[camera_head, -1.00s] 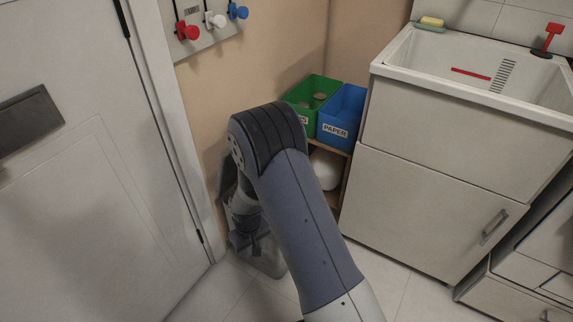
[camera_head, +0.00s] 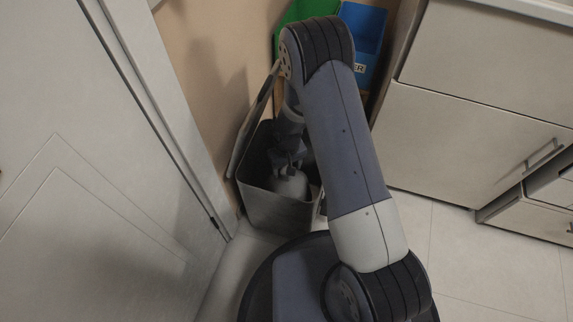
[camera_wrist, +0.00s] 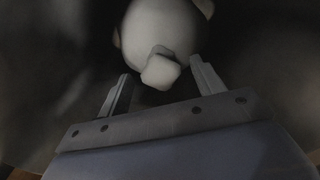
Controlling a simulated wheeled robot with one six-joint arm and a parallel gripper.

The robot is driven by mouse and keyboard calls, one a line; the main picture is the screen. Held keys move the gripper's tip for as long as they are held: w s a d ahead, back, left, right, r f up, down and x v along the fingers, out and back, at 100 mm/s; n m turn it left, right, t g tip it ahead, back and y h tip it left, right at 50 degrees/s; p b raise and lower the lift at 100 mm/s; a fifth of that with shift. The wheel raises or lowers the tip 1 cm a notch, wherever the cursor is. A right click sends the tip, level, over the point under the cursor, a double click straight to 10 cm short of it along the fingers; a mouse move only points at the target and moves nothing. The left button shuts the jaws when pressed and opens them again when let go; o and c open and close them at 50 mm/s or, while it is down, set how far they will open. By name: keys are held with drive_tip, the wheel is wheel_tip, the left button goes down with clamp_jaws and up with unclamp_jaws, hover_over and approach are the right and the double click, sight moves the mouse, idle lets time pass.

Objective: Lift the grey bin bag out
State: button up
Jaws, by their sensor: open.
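The grey bin bag (camera_head: 291,186) sits inside an open grey bin (camera_head: 268,212) by the wall. In the wrist view the bag (camera_wrist: 155,28) is pale and rounded, with a knotted top (camera_wrist: 160,72) facing the camera. My gripper (camera_head: 290,162) reaches down into the bin just above the bag. In the wrist view my gripper (camera_wrist: 160,68) is open, with one finger on each side of the knot. I cannot tell whether either finger touches it. My arm hides part of the bin's right side.
The bin's raised lid (camera_head: 250,120) stands against the wall. A door (camera_head: 95,170) is at the left. A green box (camera_head: 296,12) and a blue box (camera_head: 362,28) are behind my arm. A cabinet (camera_head: 470,130) is at the right, with clear floor (camera_head: 480,265) before it.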

drive_tip(key=shift+f+b, duration=0.55)
drive_tip(key=shift+f, duration=1.75)
clamp_jaws()
drive_tip(key=shift+r, duration=0.2)
wheel_tip(320, 180, up, 21)
drive_tip(key=p, duration=1.3)
wheel_tip(320, 180, up, 21)
drive_tip(key=p, duration=1.4)
drive_tip(key=shift+f, duration=0.1)
